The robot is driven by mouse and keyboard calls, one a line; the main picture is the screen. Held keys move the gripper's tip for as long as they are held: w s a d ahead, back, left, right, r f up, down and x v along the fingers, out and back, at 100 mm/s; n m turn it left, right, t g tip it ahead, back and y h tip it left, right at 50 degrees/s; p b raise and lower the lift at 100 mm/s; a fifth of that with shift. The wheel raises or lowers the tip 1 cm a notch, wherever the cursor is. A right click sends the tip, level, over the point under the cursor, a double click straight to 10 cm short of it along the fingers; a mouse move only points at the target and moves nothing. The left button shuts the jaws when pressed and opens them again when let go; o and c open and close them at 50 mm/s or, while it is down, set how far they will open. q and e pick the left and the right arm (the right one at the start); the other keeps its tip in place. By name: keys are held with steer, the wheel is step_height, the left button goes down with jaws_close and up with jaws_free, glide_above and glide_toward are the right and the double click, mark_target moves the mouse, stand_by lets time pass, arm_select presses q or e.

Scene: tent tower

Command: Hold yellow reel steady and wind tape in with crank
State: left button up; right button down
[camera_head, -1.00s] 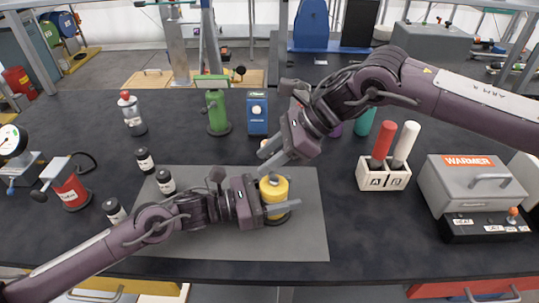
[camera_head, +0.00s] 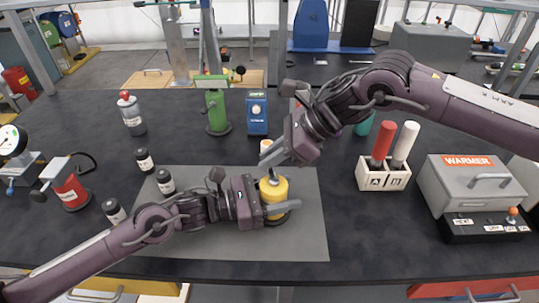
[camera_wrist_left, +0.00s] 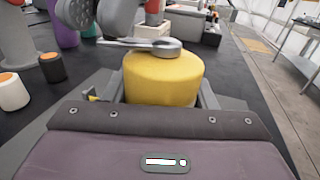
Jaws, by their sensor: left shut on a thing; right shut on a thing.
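The yellow reel (camera_head: 274,190) stands upright on the grey mat (camera_head: 310,235), and it fills the middle of the left wrist view (camera_wrist_left: 165,75). My left gripper (camera_head: 276,206) is shut on the reel, with one finger on each side of it. A grey metal crank (camera_wrist_left: 145,43) with a round hub lies across the reel's top. My right gripper (camera_head: 272,165) comes down from above and is shut on the crank's knob end, just over the reel. The right fingers mostly hide the knob. I cannot make out the tape.
A white block (camera_head: 383,175) with red and white sticks and a grey warmer (camera_head: 470,180) stand at right. The mat's front is clear.

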arm_select(q)
steer(key=shift+f, duration=0.15)
arm_select(e)
steer(key=shift+s+d+f+m+t+h, duration=0.1)
steer(key=shift+s+d+m+t+h, duration=0.6)
steer(key=shift+m+t+h, duration=1.7)
steer(key=shift+s+d+r+m+t+h, duration=0.2)
steer(key=shift+s+d+m+h, duration=0.65)
steer(key=shift+m, duration=3.3)
steer(key=shift+s+d+f+m+t+h, duration=0.2)
steer(key=shift+s+d+m+t+h, duration=0.3)
steer(key=shift+m+t+h, duration=2)
steer(key=shift+w+d+m+g+y, duration=0.15)
steer(key=shift+m+g+y, duration=0.4)
steer(key=shift+m+g, duration=0.5)
steer(key=c, duration=1.4)
jaws_free()
steer(key=v, duration=1.2)
